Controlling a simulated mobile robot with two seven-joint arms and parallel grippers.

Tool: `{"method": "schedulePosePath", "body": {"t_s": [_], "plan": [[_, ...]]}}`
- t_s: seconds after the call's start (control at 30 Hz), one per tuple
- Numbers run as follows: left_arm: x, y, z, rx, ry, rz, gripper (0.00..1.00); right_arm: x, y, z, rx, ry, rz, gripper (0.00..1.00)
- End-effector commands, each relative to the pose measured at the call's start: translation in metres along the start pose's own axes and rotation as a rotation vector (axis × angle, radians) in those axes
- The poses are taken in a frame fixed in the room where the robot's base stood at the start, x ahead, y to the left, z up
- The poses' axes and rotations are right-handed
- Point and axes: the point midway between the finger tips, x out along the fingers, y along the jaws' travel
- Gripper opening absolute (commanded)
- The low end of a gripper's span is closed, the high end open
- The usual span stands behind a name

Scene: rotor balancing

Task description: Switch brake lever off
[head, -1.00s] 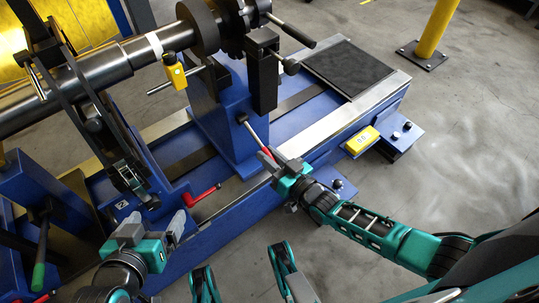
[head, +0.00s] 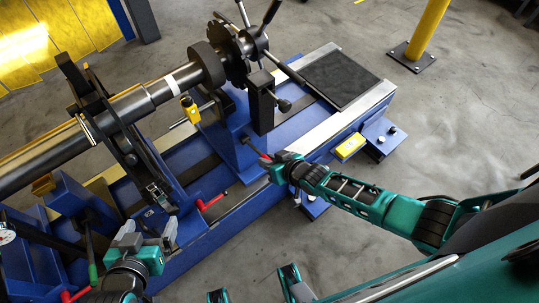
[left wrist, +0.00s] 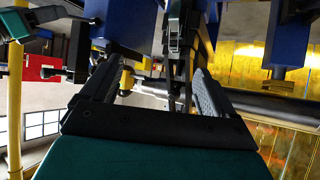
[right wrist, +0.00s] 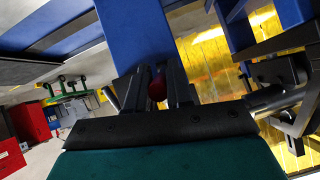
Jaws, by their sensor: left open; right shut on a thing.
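A lever with a red grip (head: 263,156) sticks out from the side of the blue pedestal (head: 232,155). My right gripper (head: 270,163) is shut on the red grip. In the right wrist view, the rounded red end (right wrist: 157,88) shows between the fingers, with the blue pedestal behind it. My left gripper (head: 148,236) is open and empty beside the front edge of the blue machine base. In the left wrist view, its two fingers (left wrist: 160,95) stand wide apart with nothing between them.
Another red-handled lever (head: 212,201) is on the base's front edge, between my grippers. The rotor shaft (head: 120,110) lies behind. A yellow block (head: 349,147) sits on a blue side plate. A yellow post (head: 430,30) stands at the back right. The floor in front is open.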

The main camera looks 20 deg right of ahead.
Motion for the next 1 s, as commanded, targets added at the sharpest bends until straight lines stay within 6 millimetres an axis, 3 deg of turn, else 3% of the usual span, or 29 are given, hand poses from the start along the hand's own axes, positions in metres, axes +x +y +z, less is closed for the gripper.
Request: {"method": "schedulePosePath", "body": {"t_s": [0.03, 0.3, 1.0], "plan": [[-0.008, -0.003, -0.007, 0.002, -0.005, -0.007, 0.88, -0.005, -0.003, -0.015, 0.001, -0.025, 0.004, 0.0], [-0.021, -0.009, -0.015, 0.007, -0.005, -0.023, 0.88, -0.008, -0.006, -0.03, 0.012, -0.179, 0.033, 0.0], [-0.026, -0.009, -0.023, 0.007, -0.005, -0.022, 0.88, -0.007, -0.007, -0.038, 0.02, -0.262, 0.048, 0.0]]}}
